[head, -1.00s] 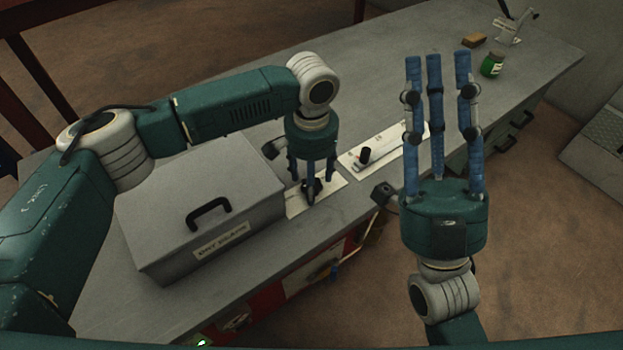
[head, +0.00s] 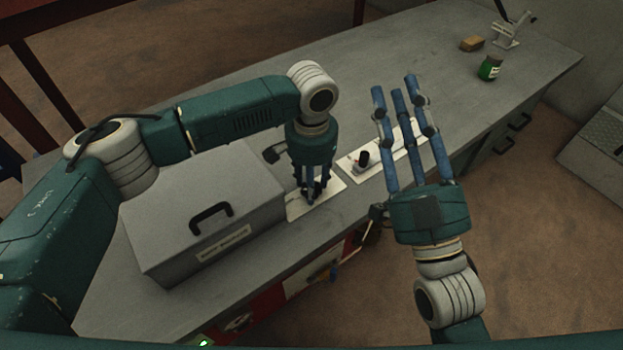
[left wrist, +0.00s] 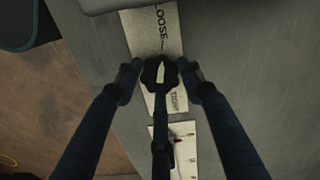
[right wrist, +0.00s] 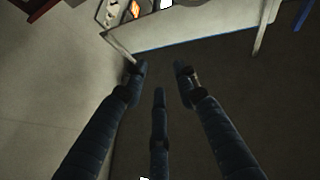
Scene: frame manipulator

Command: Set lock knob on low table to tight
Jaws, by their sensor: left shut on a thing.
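The lock knob (left wrist: 152,76) is black and lobed, with a white pointer mark, on a pale plate (head: 298,212) on the low table. In the left wrist view the plate reads LOOSE above the knob and TIGHT below it to the right; the pointer's tip seems directed up, toward LOOSE. My left gripper (head: 313,190) points down over the plate, its fingers shut around the knob, which they mostly hide in the head view. My right gripper (head: 393,88) is open and empty, fingers up, in front of the table's near edge.
A grey lidded box (head: 165,215) with a black handle stands left of the plate. A second pale plate (head: 408,136) with a black-topped lever (head: 362,158) lies to the right. A green jar (head: 489,68) and a tan block (head: 471,44) stand at the far end.

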